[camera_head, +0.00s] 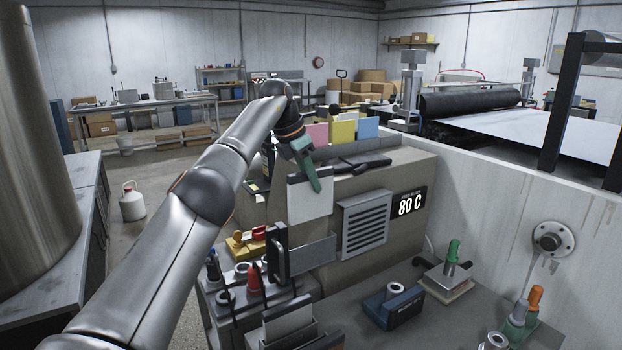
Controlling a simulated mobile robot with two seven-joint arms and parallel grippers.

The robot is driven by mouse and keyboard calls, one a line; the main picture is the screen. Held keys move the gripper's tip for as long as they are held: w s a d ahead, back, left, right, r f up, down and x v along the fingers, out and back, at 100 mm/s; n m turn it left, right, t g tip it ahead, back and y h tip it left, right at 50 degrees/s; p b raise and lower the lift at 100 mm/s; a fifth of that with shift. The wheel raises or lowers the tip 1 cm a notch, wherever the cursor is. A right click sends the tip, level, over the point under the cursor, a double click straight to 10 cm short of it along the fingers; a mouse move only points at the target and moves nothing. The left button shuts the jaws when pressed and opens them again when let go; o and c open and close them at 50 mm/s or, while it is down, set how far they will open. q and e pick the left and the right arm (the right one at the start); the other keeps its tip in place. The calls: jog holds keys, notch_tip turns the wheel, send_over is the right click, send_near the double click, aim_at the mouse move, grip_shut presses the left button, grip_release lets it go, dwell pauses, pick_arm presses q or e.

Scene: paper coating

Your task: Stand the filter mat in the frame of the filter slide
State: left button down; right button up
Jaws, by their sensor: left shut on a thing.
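My left arm reaches in from the left, and its gripper (312,186) with green fingers is shut on the dark top edge of a pale square panel, which looks like the filter mat (308,204). The mat hangs upright in front of the beige machine. Below it, a grey slide plate (312,252) with a dark upright handle (279,254) sticks out to the left of the louvred vent; it looks like the filter slide. The mat is above this plate and appears apart from it. The inside of the slide's frame is not clear to see. My right gripper is not in view.
The beige machine (400,172) carries a louvred vent (364,226) and an "80 C" sign (409,203). A holder with upright plates (287,322) stands at the front. A blue block (392,304) and a green-handled tool (452,258) sit on the grey bench (420,335).

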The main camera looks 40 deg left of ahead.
pick_arm(q)
jog(key=shift+f+b, duration=1.45)
jog(key=shift+f, duration=1)
jog(key=shift+p, duration=1)
notch_tip(320, 180, down, 9)
jog(key=b, duration=0.4)
jog(key=shift+r, duration=0.15)
dwell(2.5)
jog(key=c, duration=0.7)
grip_release()
